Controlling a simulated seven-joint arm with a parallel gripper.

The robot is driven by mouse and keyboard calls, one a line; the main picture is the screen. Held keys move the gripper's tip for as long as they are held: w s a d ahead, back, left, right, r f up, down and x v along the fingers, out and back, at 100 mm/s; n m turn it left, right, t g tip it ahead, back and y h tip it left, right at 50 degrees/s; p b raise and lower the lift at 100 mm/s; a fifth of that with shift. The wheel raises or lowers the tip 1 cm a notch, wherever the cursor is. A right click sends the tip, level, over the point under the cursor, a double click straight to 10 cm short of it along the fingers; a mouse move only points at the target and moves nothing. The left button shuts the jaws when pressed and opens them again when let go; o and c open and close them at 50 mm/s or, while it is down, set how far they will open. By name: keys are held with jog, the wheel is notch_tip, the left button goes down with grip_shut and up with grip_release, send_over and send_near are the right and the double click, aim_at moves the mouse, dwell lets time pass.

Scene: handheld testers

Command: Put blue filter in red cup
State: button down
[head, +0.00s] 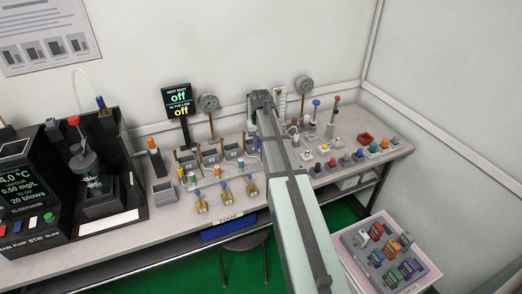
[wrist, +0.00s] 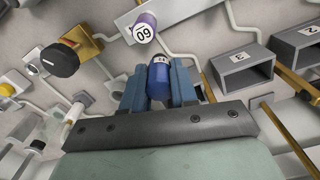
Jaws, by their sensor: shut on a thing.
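In the wrist view my gripper (wrist: 158,90) is shut on a small blue cylinder with a dark end (wrist: 159,80), which looks like the blue filter. The blue-grey fingers stand on either side of it. In the head view my arm reaches over the bench to its back middle, and the fingertips and the held filter cannot be made out there. A red, open-topped, cup-like holder (head: 366,139) sits on the right part of the bench, to the right of my arm. It does not show in the wrist view.
A purple cylinder marked 60 (wrist: 143,27) and a black knob (wrist: 60,58) are near the held piece. Grey open boxes (wrist: 243,69) and brass rods stand to the right. Gauges (head: 208,103) stand at the back; several small knobs lie before the red holder. A pink bin (head: 424,279) is lower right.

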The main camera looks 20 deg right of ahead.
jog(key=shift+f, duration=1.65)
jog(key=shift+f, duration=0.1)
jog(key=c, duration=0.9)
grip_release()
notch_tip(320, 180, up, 12)
jog(key=shift+f, duration=0.15)
jog(key=shift+r, duration=0.3)
jog(key=c, duration=0.3)
